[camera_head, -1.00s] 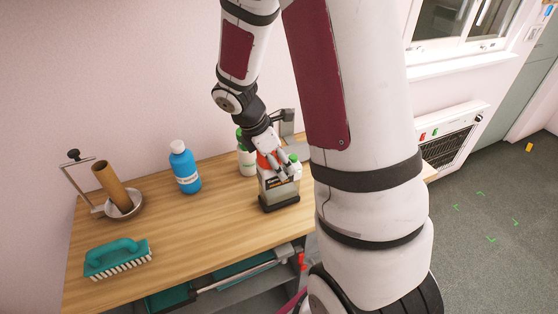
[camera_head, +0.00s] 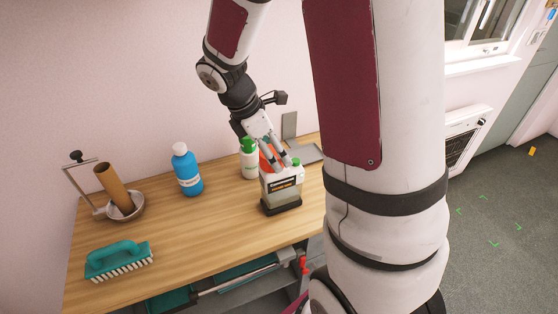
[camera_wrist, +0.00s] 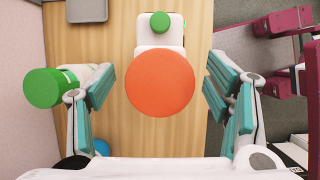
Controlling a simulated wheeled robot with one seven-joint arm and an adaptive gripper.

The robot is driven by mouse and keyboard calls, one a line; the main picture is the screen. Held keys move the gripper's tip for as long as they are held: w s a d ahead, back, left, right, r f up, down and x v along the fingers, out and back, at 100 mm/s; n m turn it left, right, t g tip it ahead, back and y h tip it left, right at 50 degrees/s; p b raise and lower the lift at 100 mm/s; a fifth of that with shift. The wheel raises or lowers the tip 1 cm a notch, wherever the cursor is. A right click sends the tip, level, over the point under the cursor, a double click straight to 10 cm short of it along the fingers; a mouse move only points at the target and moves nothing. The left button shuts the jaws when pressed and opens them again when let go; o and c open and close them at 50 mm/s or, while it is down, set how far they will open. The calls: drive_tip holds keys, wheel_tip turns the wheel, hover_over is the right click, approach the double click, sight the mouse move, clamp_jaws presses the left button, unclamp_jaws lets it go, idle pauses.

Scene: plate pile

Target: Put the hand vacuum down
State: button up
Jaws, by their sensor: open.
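The hand vacuum (camera_head: 281,187), with a clear tank, dark base, orange top and small green cap, stands upright on the wooden table. My gripper (camera_head: 278,158) is above it, with its fingers pointing down around its upper part. In the wrist view its round orange top (camera_wrist: 161,82) lies between the open fingers of my gripper (camera_wrist: 160,88), with a gap visible on each side. The fingers partly hide the orange top in the head view.
A white bottle with a green cap (camera_head: 249,160) stands close at left of the vacuum. A blue bottle (camera_head: 188,172), a cardboard tube (camera_head: 114,186) in a bowl and a teal brush (camera_head: 118,257) are farther left. The table's front middle (camera_head: 205,240) is clear.

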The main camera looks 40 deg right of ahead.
drive_tip(key=v, duration=0.6)
drive_tip(key=s+a+r+m+t+y, duration=0.4)
drive_tip(key=s+a+r+m+t, duration=0.2)
drive_tip(key=s+a+r+m, duration=0.6)
drive_tip(key=s+m, duration=0.2)
drive_tip(key=shift+s+a+m+t, duration=0.2)
drive_tip(key=shift+s+m+t, duration=0.05)
drive_tip(key=shift+m+t, duration=0.15)
idle(1.0)
